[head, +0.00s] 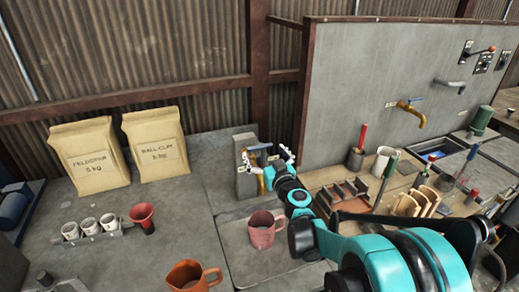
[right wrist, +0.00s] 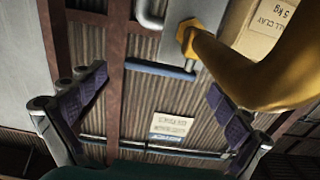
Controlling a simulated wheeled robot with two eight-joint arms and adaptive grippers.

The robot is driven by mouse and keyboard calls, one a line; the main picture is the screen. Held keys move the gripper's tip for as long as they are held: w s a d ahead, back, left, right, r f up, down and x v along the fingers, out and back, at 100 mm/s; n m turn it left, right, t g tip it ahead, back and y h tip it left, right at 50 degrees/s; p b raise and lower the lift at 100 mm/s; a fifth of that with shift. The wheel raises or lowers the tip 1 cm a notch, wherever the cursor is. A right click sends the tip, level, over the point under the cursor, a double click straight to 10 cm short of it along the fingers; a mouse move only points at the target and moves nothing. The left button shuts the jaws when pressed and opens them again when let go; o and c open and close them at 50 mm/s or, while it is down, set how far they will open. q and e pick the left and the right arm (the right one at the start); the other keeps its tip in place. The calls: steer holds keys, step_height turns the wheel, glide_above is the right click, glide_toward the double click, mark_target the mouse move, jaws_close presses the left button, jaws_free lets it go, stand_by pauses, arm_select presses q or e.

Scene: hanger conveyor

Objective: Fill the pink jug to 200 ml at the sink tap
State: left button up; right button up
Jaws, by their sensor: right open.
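The pink jug (head: 262,236) stands upright on a grey slab, below and in front of a grey post (head: 243,176) with a brass tap. Its handle points right; I cannot make out any water level or stream. My right gripper (head: 268,158) is open at that tap, its fingers spread on both sides of it. In the right wrist view, the brass spout (right wrist: 240,74) curves large across the upper right, and a blue lever (right wrist: 160,70) lies between the open fingers, with no visible grip on it. My left gripper is not in view.
An orange-brown jug (head: 192,276) stands at the front left. A red funnel (head: 143,215) and small white cups (head: 90,227) are left. Two clay bags (head: 90,155) stand behind. A wooden rack (head: 343,195) and tools crowd the right. Another brass tap (head: 412,112) is on the wall.

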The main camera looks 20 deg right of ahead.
mark_target(261, 148)
steer(key=shift+w+d+b, duration=0.1)
steer(key=shift+w+b, duration=0.25)
steer(key=shift+w, duration=1.5)
steer(key=shift+c, duration=0.3)
